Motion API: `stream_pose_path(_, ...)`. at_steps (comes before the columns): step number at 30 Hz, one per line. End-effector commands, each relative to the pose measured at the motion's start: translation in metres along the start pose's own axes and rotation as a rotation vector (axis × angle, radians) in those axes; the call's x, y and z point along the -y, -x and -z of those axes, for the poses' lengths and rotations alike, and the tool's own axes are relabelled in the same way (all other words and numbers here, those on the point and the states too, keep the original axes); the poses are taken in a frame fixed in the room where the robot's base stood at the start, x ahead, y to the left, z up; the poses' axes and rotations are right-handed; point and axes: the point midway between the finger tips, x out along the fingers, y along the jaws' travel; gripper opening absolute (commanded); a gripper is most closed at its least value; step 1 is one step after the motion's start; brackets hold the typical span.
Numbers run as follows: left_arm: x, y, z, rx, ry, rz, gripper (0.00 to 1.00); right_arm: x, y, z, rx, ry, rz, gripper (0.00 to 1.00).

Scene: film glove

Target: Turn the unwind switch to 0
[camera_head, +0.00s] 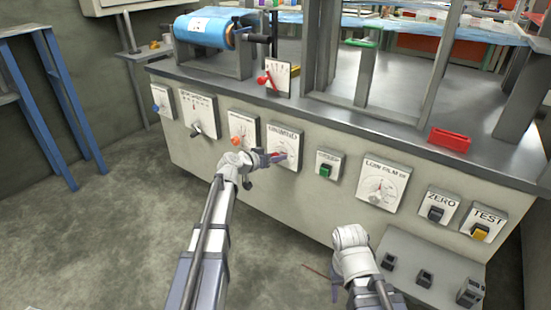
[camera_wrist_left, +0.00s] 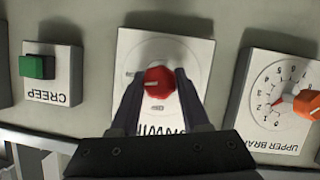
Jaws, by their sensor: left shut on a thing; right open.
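The unwind switch is a red knob on a white plate with a dial and an upside-down UNWIND label. Its knob (camera_wrist_left: 160,80) shows in the left wrist view, with a pale mark on its left side. In the head view its plate (camera_head: 285,140) is on the front of the grey console. My left gripper (camera_head: 276,157) is shut on the red knob, one finger on each side, also in the left wrist view (camera_wrist_left: 160,88). The exact number the knob points at is too small to read. My right gripper (camera_head: 328,278) is lower right, away from the console and holding nothing visible.
An orange upper brake knob (camera_wrist_left: 307,104) and a green CREEP button (camera_wrist_left: 37,66) flank the switch. Open floor (camera_head: 120,240) lies at left.

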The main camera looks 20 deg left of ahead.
Motion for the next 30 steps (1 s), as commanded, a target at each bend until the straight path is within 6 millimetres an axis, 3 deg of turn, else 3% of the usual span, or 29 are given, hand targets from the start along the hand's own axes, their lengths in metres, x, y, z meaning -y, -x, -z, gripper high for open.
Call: stream_pose_path(30, 0.005, -0.002, -0.006, 0.004, 0.887, -0.366, 0.0, 0.006, -0.056, 0.004, -0.003, 0.0, 0.0, 0.5)
